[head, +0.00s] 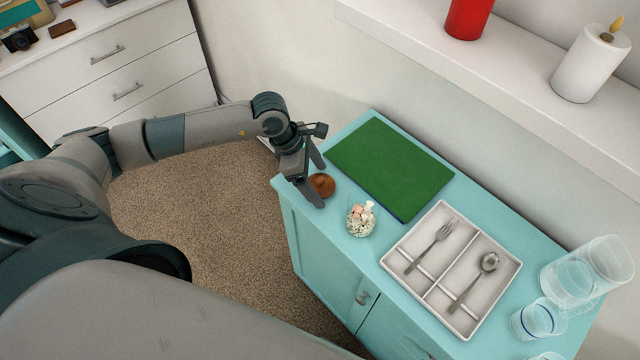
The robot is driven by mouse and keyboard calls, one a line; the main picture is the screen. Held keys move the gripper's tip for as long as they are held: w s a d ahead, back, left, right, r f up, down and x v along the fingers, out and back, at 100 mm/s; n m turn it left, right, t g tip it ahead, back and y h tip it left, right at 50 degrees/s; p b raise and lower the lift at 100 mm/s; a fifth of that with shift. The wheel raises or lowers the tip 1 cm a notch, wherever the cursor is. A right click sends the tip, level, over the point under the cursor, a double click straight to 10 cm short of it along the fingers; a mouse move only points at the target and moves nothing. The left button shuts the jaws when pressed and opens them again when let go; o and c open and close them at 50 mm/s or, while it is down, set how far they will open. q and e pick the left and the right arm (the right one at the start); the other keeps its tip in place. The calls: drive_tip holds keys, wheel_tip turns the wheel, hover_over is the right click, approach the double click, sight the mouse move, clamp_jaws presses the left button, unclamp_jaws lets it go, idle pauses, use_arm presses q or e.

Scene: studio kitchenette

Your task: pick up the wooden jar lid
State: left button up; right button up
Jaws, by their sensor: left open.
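The wooden jar lid (324,184) is a small round brown piece on the turquoise cabinet top, near its left end. My left gripper (317,187) is over that end of the cabinet, pointing down at the lid. Its two fingers are apart, one on the far side of the lid and one on the near side. The near finger hides part of the lid. I cannot tell whether either finger touches it. My right gripper is not in view.
A small glass jar (361,219) with pale contents stands close to the lid. A green board (391,167) lies behind, and a white cutlery tray (402,244) with a fork and spoon sits to the right. A clear pitcher (588,270) and glasses stand at the far right.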

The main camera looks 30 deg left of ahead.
sight(317, 179)
use_arm(q)
drive_tip(key=c, duration=1.1)
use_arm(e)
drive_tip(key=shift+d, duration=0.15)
use_arm(q)
drive_tip(key=shift+r, duration=0.1)
